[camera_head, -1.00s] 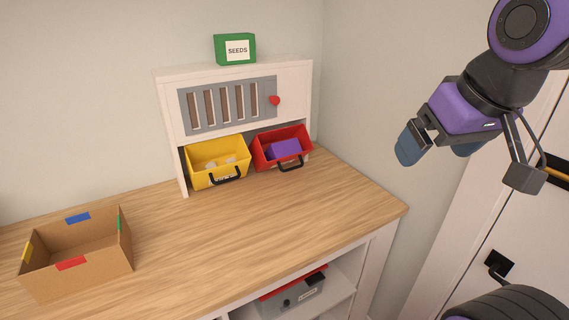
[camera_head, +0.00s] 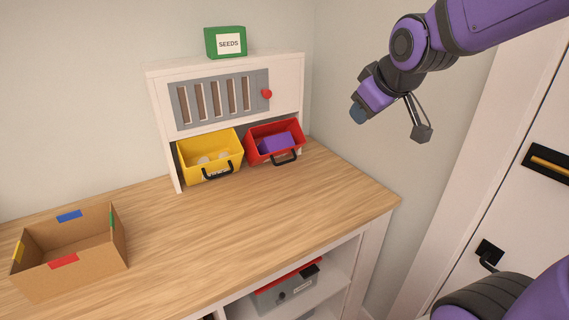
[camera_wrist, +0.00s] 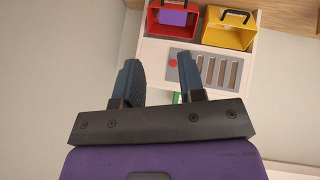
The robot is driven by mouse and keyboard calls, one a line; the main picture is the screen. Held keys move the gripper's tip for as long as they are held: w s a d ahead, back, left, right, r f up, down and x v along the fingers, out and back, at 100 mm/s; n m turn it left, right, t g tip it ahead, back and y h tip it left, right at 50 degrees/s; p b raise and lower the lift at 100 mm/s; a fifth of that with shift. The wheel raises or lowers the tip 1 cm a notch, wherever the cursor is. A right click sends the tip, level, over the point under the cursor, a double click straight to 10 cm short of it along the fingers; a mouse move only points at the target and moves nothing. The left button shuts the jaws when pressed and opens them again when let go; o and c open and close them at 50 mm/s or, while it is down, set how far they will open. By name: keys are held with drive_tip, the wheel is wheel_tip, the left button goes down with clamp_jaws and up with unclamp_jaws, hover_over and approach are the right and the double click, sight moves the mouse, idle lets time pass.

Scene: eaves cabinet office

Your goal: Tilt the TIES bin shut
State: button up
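Two bins sit tilted open side by side in the lower opening of a white cabinet (camera_head: 290,80). The yellow bin (camera_head: 186,165) is on the left, with small pale things inside and a black handle. The red bin (camera_head: 257,155) is on the right, with a purple block inside and a black handle. I cannot read which bin is labelled TIES. In the wrist view the red bin (camera_wrist: 155,25) and yellow bin (camera_wrist: 228,38) show beyond my fingers. My gripper (camera_head: 358,114) is raised to the right of the cabinet, apart from both bins. Its fingers (camera_wrist: 162,75) are apart and empty.
A grey slatted panel with a red knob (camera_head: 266,94) is above the bins. A green SEEDS box (camera_head: 208,46) stands on top. An open cardboard box (camera_head: 95,268) is at the left of the wooden worktop (camera_head: 240,225), whose middle is clear. A grey bin (camera_head: 285,292) sits on the shelf below.

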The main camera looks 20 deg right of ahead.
sight(285, 163)
drive_tip(key=w+f+n+t, duration=0.2)
drive_tip(key=w+f+n, duration=0.3)
drive_tip(key=w, duration=0.4)
drive_tip(key=w+f+n+t, duration=0.2)
drive_tip(key=w+f+n, duration=0.1)
drive_tip(key=w+f, duration=0.55)
drive_tip(key=w+a+f+n+t+y, duration=0.1)
drive_tip(key=w+f+n, duration=0.1)
drive_tip(key=f, duration=0.3)
drive_tip(key=w+a+f+n+t+y, duration=0.1)
drive_tip(key=w+f+n, duration=0.2)
drive_tip(key=f, duration=0.3)
drive_tip(key=w+a+f+n+t+y, duration=0.1)
drive_tip(key=w+f+n+y, duration=0.1)
drive_tip(key=f, duration=0.4)
drive_tip(key=shift+w+a+f+n, duration=0.2)
drive_tip(key=shift+a+n, duration=0.2)
drive_tip(key=shift+n, duration=0.2)
drive_tip(key=x, duration=1)
drive_tip(key=shift+w+a, duration=0.2)
drive_tip(key=shift+w, duration=0.1)
drive_tip(key=shift+c, duration=0.5)
clamp_jaws()
